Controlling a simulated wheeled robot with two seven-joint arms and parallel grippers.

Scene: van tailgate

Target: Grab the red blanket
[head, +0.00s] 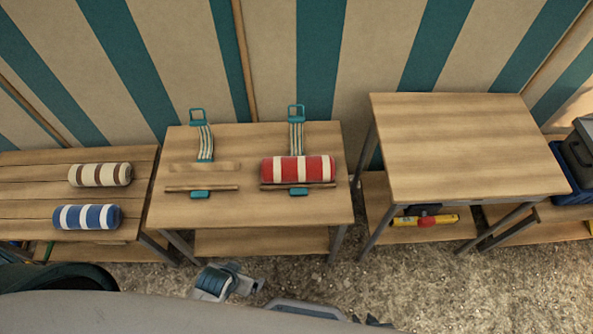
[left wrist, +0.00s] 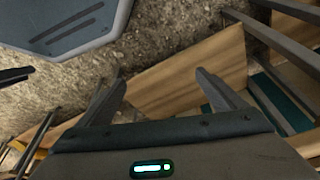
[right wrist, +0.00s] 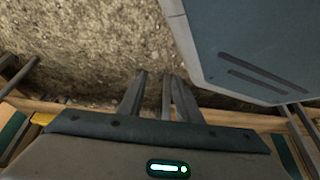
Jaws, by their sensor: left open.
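The red blanket (head: 297,170) is a roll with white stripes. It lies on the right side of the middle wooden table (head: 240,214), across a strap with teal buckles (head: 296,135). Neither gripper touches it. My right gripper (head: 370,320) shows only as dark tips at the bottom edge of the head view, well in front of the table. In the right wrist view its fingers (right wrist: 155,85) look close together with nothing visible between them. My left gripper (left wrist: 160,90) is open and empty in its wrist view. The blanket is in neither wrist view.
A second, empty strap (head: 205,142) lies left on the middle table. A brown-striped roll (head: 100,174) and a blue-striped roll (head: 87,217) lie on the left table. A taller bare table (head: 460,150) stands right, with a yellow-red tool (head: 425,220) on its lower shelf.

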